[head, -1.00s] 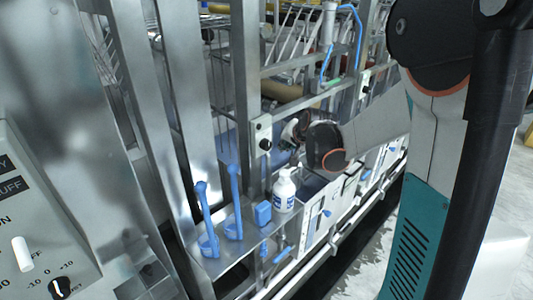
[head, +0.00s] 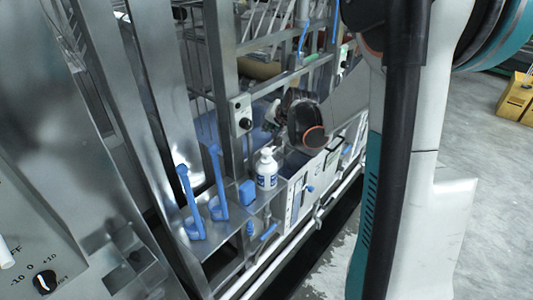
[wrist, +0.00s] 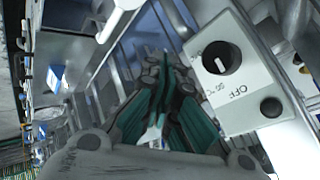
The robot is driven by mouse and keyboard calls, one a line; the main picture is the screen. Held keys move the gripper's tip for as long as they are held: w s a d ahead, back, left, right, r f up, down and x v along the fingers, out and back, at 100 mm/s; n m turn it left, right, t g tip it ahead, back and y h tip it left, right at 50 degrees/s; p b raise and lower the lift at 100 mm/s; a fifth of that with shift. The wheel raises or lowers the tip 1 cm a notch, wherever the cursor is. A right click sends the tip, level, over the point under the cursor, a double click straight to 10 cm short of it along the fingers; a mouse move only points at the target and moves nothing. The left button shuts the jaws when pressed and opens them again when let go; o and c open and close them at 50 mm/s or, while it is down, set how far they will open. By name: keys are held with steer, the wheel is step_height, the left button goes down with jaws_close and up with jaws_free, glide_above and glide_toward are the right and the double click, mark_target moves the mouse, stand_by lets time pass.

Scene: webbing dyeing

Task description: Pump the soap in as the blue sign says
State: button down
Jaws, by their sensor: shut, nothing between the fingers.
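A white pump bottle with a blue-and-white label (head: 267,172) stands upright on a metal shelf (head: 238,222) in the head view. My gripper (head: 274,112) is above and behind the bottle in the head view, partly hidden by my wrist and apart from the bottle. In the wrist view my gripper (wrist: 156,105) has its dark green fingers closed together with nothing held. I cannot make out a readable blue sign; a small blue-and-white panel (wrist: 57,78) shows at the left of the wrist view.
Two blue long-handled scoops (head: 188,205) and a blue block (head: 247,192) stand left of the bottle. A control box with a black knob (head: 242,120) is on the post by my gripper; its OFF marking (wrist: 238,92) shows in the wrist view. Metal posts surround the shelf.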

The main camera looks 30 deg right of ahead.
mark_target(269, 150)
step_height(269, 150, down, 7)
steer(key=b, duration=0.4)
steer(key=shift+r, duration=0.15)
steer(key=shift+b, duration=0.35)
stand_by(0.9)
steer(key=shift+f+b, duration=0.35)
steer(key=shift+f, duration=0.05)
steer(key=shift+f+b, duration=0.8)
steer(key=shift+f, duration=0.15)
stand_by(0.9)
steer(key=shift+r, duration=0.15)
stand_by(0.3)
steer(key=shift+r+p, duration=0.85)
steer(key=shift+r, duration=0.4)
steer(key=shift+r+p, duration=1.55)
steer(key=shift+r, duration=0.95)
